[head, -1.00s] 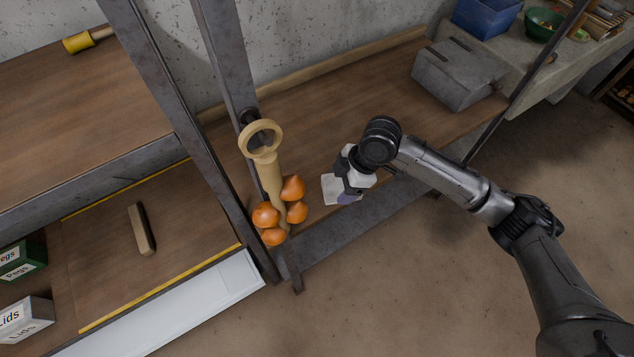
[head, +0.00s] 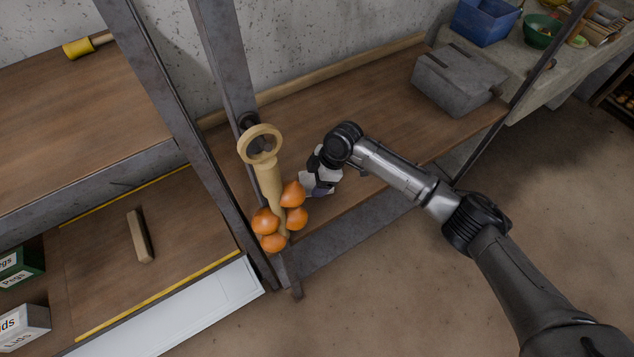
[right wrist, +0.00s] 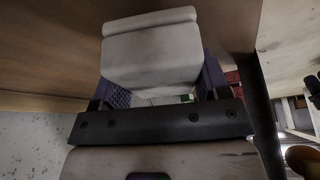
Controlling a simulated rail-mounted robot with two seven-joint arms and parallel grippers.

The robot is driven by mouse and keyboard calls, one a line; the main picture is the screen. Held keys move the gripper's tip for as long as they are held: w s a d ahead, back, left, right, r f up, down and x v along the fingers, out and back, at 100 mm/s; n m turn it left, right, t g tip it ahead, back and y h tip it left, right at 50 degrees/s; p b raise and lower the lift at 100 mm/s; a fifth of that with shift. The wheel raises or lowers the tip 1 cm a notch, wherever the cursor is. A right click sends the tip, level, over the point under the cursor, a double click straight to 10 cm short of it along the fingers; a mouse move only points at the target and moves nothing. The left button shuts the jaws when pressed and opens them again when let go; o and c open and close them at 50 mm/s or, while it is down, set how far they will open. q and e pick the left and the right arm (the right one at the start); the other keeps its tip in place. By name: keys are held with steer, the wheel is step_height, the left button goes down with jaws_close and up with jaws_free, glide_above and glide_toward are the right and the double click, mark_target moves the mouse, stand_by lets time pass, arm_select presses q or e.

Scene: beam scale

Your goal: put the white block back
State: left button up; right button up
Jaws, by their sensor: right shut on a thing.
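My right gripper (head: 317,187) comes in from the right over the wooden shelf, close to the right of the hanging orange bulbs. It is shut on the white block (head: 306,183), which shows as a small pale patch at the fingertips. In the right wrist view the white block (right wrist: 152,55) sits between the gripper's purple fingers (right wrist: 158,82), with its rounded edge at the top. I cannot tell whether the block touches the shelf. My left gripper is not in view.
Orange bulbs (head: 292,194) cluster around a pale wooden piece with a ring (head: 260,144), near a metal upright (head: 225,60). A grey metal box (head: 458,78) stands at the back right. A wooden bar (head: 140,236) lies on the lower left board. The shelf middle (head: 350,105) is clear.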

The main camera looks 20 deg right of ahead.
steer(key=shift+f, duration=1.05)
steer(key=shift+f, duration=0.1)
steer(key=o, duration=0.9)
steer(key=v, duration=1.2)
